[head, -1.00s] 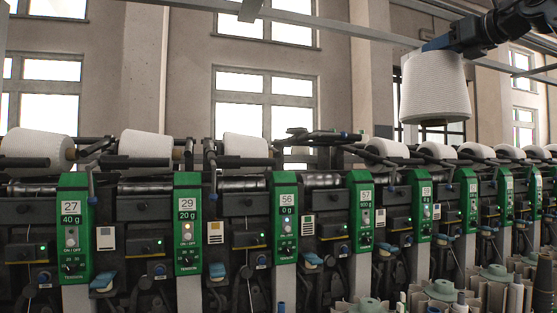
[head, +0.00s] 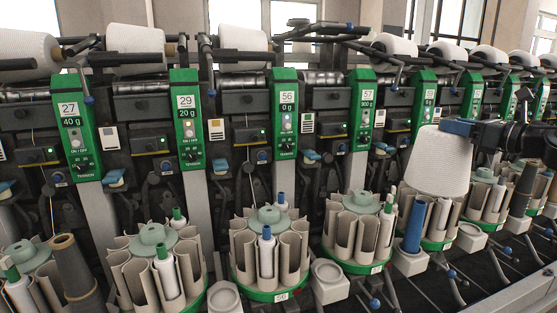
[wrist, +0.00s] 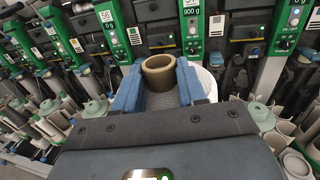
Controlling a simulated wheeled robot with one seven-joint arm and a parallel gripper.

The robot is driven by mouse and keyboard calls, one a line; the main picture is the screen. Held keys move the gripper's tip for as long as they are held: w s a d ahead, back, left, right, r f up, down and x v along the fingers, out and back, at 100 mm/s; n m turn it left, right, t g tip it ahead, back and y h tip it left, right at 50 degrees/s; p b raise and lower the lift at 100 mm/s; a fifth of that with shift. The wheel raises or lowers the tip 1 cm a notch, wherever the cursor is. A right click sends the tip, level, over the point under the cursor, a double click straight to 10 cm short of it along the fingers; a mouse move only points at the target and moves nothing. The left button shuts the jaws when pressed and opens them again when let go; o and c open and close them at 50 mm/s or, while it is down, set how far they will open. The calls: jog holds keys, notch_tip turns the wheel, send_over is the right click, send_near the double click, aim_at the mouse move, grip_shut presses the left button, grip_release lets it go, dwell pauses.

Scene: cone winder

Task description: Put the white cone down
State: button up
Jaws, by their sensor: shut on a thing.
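The white cone (head: 439,164) hangs in my gripper at the right of the head view, upright with its wide end down. My gripper (head: 460,128) is shut on its upper end. In the wrist view the two blue fingers of my gripper (wrist: 158,90) press on either side of the brown tube end (wrist: 158,70) of the cone, and the white yarn (wrist: 205,82) shows behind them. The cone hangs in front of the machine row and hides part of a bobbin magazine; I cannot tell whether it touches anything below.
Round bobbin magazines with green bases (head: 268,293) line the front of the machine. White square holders (head: 328,280) stand between them, and a blue tube (head: 414,228) and a dark tube (head: 72,262) stand upright. Other white cones (head: 134,40) lie on the winders above. Green panels (head: 287,112) separate the positions.

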aim_at(451, 195)
jog(key=shift+m+h, duration=0.3)
jog(key=shift+h, duration=0.2)
jog(key=s+f, duration=0.1)
jog(key=f, duration=0.4)
jog(key=s+a+f, duration=0.1)
jog(key=s+f, duration=0.1)
jog(key=f, duration=0.3)
jog(key=s+a+f, duration=0.1)
jog(key=s+f, duration=0.1)
jog(key=f, duration=0.3)
jog(key=shift+f, duration=0.35)
jog(key=s+a+f+m+t+h, duration=0.1)
jog(key=s+a+f+h, duration=0.1)
jog(key=s+a+f, duration=0.35)
jog(key=s+a+f+m+h, duration=0.1)
jog(key=s+a+f, duration=0.1)
jog(key=s+f, duration=0.65)
jog(key=s+a+f+m+t+h, duration=0.1)
jog(key=s+a+f+h, duration=0.15)
jog(key=f, duration=0.75)
jog(key=s+a+f+m+h, duration=0.2)
jog(key=s+a+f, duration=0.6)
jog(key=s, duration=0.3)
jog(key=shift+s+a, duration=0.2)
jog(key=shift+a, duration=0.5)
jog(key=shift+d, duration=0.1)
